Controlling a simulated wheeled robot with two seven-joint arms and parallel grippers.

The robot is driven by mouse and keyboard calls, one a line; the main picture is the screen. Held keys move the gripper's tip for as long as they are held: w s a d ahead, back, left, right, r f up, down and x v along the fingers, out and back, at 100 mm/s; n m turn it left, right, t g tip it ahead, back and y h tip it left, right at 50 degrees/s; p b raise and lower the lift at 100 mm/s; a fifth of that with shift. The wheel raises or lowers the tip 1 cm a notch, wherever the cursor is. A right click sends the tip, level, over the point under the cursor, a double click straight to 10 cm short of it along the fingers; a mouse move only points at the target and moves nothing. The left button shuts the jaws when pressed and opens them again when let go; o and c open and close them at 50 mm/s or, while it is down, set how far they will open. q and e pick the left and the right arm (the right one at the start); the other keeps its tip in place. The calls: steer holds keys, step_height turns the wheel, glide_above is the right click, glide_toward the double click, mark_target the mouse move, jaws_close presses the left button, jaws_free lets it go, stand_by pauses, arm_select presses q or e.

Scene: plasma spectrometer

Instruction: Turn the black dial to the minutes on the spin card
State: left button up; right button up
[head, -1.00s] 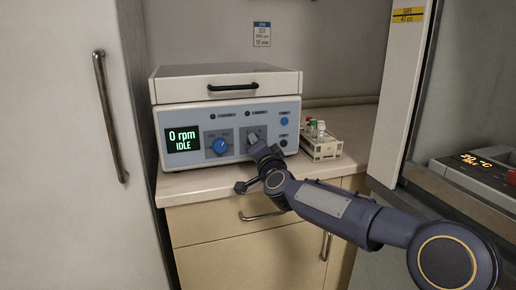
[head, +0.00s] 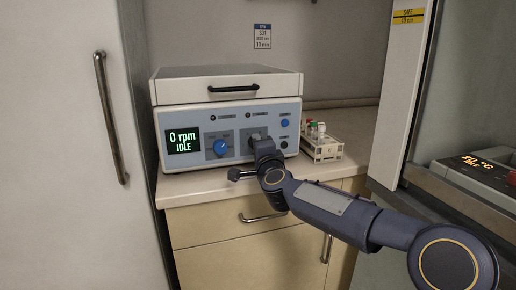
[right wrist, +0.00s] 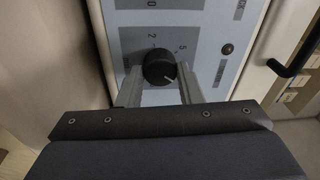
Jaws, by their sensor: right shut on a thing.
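The black dial (right wrist: 158,68) shows in the right wrist view between the two fingers of my right gripper (right wrist: 160,88). Its white pointer line points down and to the right in that view, and the printed numbers 2 and 5 show near it. In the head view my right gripper (head: 259,139) is at the dial, which it mostly covers. The gripper is shut on the dial. The spin card (head: 262,36) hangs on the back wall and its bottom line reads 10 min. My left gripper is not in view.
The white spectrometer-like unit (head: 174,115) has a closed lid with a black handle (head: 233,88). Its display (head: 184,141) reads 0 rpm IDLE. A blue knob (head: 220,147) sits left of the dial, and a tube rack (head: 322,150) stands to the right on the counter.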

steer(key=shift+f, duration=0.1)
steer(key=o, duration=1)
steer(key=shift+s, duration=0.15)
steer(key=v, duration=0.7)
steer(key=shift+s+d+b, duration=0.1)
steer(key=shift+s+b, duration=0.15)
steer(key=shift+b, duration=0.05)
